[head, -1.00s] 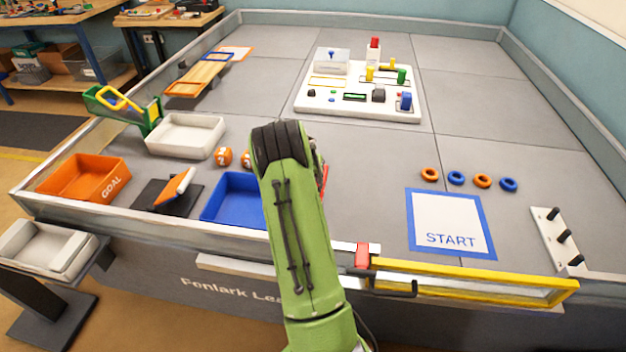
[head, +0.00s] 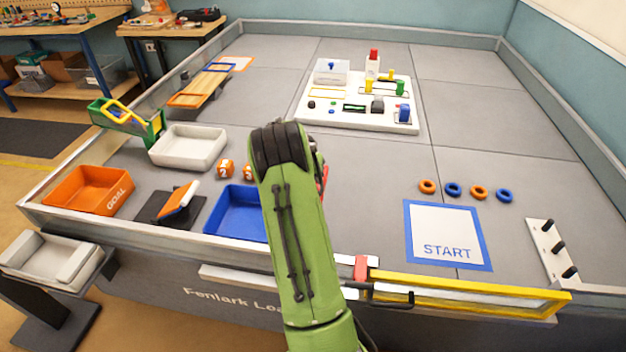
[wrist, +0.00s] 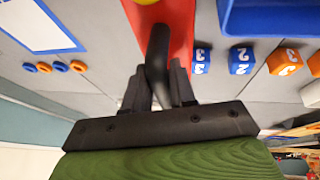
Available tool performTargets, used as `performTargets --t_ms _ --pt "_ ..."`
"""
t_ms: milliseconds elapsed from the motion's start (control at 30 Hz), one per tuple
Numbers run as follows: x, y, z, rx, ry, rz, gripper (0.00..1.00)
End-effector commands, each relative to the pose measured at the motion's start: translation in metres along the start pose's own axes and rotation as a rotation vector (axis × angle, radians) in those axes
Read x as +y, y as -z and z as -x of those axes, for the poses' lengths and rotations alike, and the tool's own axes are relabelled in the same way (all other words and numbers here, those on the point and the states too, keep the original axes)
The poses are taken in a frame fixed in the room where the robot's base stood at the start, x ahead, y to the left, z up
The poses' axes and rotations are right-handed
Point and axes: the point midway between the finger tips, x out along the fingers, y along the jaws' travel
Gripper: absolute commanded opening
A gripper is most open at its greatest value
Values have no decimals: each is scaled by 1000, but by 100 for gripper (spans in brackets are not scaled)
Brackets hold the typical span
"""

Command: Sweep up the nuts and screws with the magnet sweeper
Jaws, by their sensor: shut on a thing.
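My gripper (wrist: 158,82) is shut on the black handle (wrist: 158,45) of a red tool (wrist: 182,25), which I take to be the magnet sweeper, in the wrist view. A bit of yellow shows at the top edge of that view. In the head view my arm hides the gripper and nearly all of the tool; only a red sliver (head: 324,178) shows beside the arm, right of the blue tray (head: 212,222). I cannot make out any nuts or screws. The visible part of the blue tray's floor looks empty.
Number cubes (wrist: 240,60) lie near the blue tray. A white tray (head: 188,160), orange GOAL bin (head: 62,204) and orange-topped stand (head: 154,208) are left. A white game board (head: 330,112) stands behind; rings (head: 479,192) and START mat (head: 447,228) lie right. The table has raised walls.

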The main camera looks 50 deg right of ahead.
Motion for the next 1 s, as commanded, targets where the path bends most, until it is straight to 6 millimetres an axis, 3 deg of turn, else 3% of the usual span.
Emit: performTargets --t_ms 400,1000 --pt "5 10 22 2 0 -1 0" --pt "5 11 26 3 1 1 0"
